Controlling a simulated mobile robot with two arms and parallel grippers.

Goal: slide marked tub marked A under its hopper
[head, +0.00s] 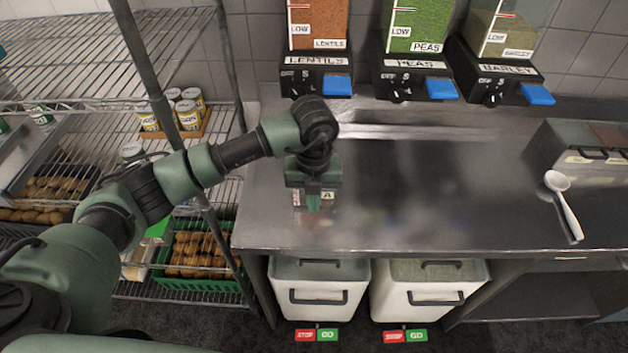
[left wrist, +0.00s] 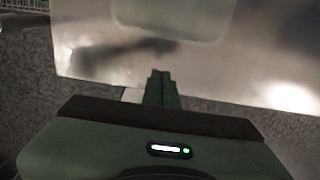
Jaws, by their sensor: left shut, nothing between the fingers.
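Whether the fingers touch the tub I cannot tell. In the left wrist view the closed fingers (left wrist: 161,76) stand over the counter's edge. Three hoppers hang on the back wall: lentils (head: 318,24), peas (head: 411,24) and barley (head: 510,28), each with a blue lever. My right gripper is not in view.
The counter (head: 430,200) is clear in the middle. A white spoon (head: 566,208) and a grey container (head: 575,150) are at the right. A wire rack (head: 80,60) with cans and crates stands left. Two white bins (head: 318,290) (head: 432,292) are under the counter.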

